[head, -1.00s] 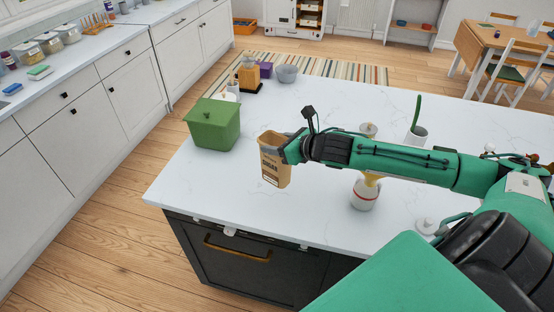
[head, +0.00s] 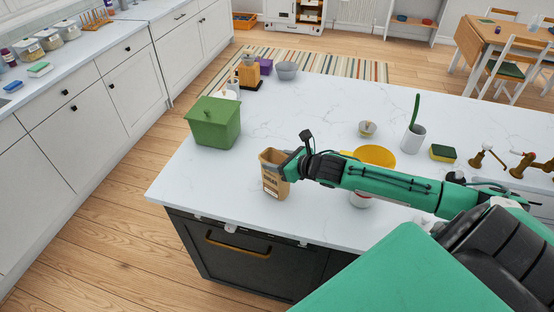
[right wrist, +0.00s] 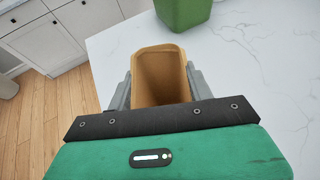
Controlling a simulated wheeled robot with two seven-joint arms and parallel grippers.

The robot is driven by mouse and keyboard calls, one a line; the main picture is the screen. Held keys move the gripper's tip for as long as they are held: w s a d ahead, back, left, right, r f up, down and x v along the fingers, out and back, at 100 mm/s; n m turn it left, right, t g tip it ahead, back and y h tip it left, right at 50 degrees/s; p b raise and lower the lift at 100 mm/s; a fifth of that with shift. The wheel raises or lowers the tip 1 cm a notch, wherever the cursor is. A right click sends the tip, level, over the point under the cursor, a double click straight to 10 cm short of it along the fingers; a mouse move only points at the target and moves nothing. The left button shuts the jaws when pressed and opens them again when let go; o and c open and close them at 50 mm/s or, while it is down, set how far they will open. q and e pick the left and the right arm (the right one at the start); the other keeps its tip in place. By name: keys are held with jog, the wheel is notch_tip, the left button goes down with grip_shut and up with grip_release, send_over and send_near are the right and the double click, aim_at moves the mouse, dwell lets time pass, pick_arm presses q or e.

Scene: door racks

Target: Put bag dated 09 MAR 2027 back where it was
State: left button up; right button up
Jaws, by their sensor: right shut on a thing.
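A brown open-topped paper bag (head: 272,180) with dark printing is upright over the near left part of the white island counter. Its date is too small to read. My right gripper (head: 287,169) is shut on the bag from the right. In the right wrist view the open, empty-looking bag (right wrist: 160,75) stands between the two grey fingers of my right gripper (right wrist: 160,92). I cannot tell whether the bag's bottom touches the counter. My left gripper is not in view.
A green bin (head: 213,124) stands behind and left of the bag. A yellow plate (head: 375,156), a white cup (head: 414,138) and a sponge (head: 443,153) are to the right. The counter's (head: 310,110) middle is clear; its front edge is close to the bag.

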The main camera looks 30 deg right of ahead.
jog(key=o, duration=1.4)
jog(key=shift+f, duration=0.1)
jog(key=shift+o, duration=0.2)
jog(key=shift+s+d+r, duration=0.2)
jog(key=shift+s, duration=0.25)
jog(key=b+v, duration=0.1)
jog(key=v, duration=1)
jog(key=shift+b, duration=0.4)
jog(key=shift+a+r, duration=0.1)
jog(key=shift+r, duration=0.05)
